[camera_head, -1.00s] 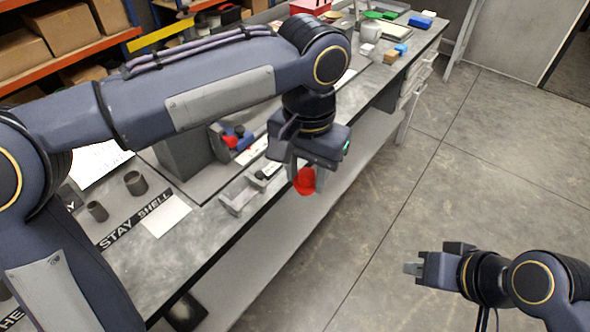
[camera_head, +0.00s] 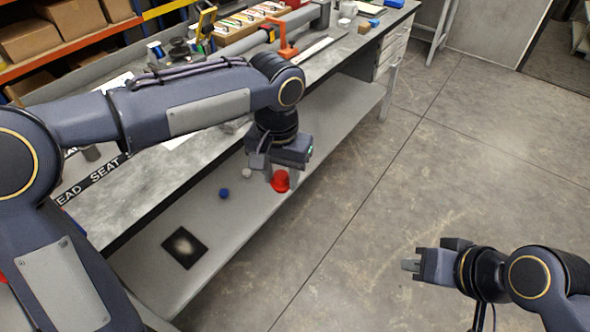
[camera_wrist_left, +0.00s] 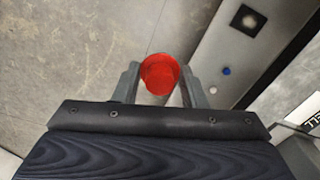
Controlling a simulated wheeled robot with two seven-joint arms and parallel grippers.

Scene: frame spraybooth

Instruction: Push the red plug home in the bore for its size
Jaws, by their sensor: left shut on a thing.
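The red plug (camera_head: 281,181) is held between the fingers of my left gripper (camera_head: 282,180), in the air in front of the bench. In the left wrist view the red plug (camera_wrist_left: 159,74) shows its round face, with a finger (camera_wrist_left: 160,88) of the pair on each side. My right gripper (camera_head: 411,265) is over open floor, far from the plug; its fingers line up in the view, so their gap cannot be judged. I can make out no bore for the plug in these views.
The grey bench (camera_head: 140,195) runs from lower left to upper right, with a lower shelf (camera_head: 230,225) carrying a blue ball (camera_head: 223,193) and a dark square (camera_head: 185,247). My left arm covers part of the benchtop. The floor (camera_head: 400,170) to the right is clear.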

